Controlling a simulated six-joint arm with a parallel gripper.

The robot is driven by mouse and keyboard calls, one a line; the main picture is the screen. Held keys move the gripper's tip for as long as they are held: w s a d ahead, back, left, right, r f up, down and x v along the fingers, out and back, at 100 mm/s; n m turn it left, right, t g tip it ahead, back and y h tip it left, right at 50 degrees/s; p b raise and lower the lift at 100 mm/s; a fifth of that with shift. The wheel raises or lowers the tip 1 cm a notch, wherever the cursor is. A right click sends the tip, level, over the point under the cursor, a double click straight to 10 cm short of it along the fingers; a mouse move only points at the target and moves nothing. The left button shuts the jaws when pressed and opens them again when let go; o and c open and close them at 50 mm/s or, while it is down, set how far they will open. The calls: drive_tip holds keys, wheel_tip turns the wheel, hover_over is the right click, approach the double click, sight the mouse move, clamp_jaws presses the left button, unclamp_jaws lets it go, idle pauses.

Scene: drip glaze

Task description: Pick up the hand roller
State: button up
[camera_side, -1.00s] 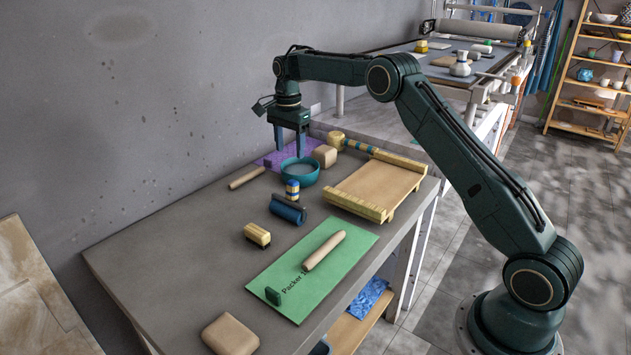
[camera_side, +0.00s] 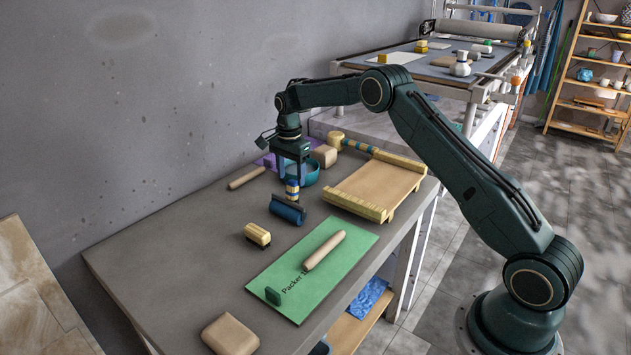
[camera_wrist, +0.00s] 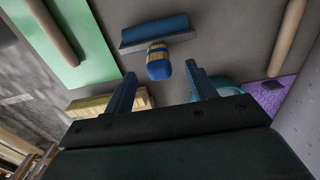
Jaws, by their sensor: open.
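The hand roller has a blue cylinder (camera_side: 287,209) lying on the grey table. Its blue-and-yellow striped handle (camera_side: 292,190) points up toward my gripper. In the wrist view the blue cylinder (camera_wrist: 155,31) is at the top, and the handle's rounded blue end (camera_wrist: 159,70) faces me. My gripper (camera_side: 291,177) points down just above the handle, in front of the teal bowl. In the wrist view my gripper (camera_wrist: 160,72) is open, with one finger on each side of the handle end and gaps between. The side view does not show clearly how far the fingertips reach down beside the handle.
Near the gripper are a teal bowl (camera_side: 311,170), a clay lump (camera_side: 325,156) and a slatted wooden board (camera_side: 375,188). A yellow brush (camera_side: 257,235) lies left of the roller. A green mat (camera_side: 335,273) holds a wooden rolling pin (camera_side: 324,250).

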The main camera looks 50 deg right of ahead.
sight(291, 182)
drive_tip(key=shift+s+a+f, duration=0.1)
drive_tip(key=shift+f, duration=1.2)
drive_tip(key=shift+a+f, duration=0.1)
drive_tip(key=shift+f, duration=1.2)
drive_tip(key=shift+r, duration=0.1)
clamp_jaws()
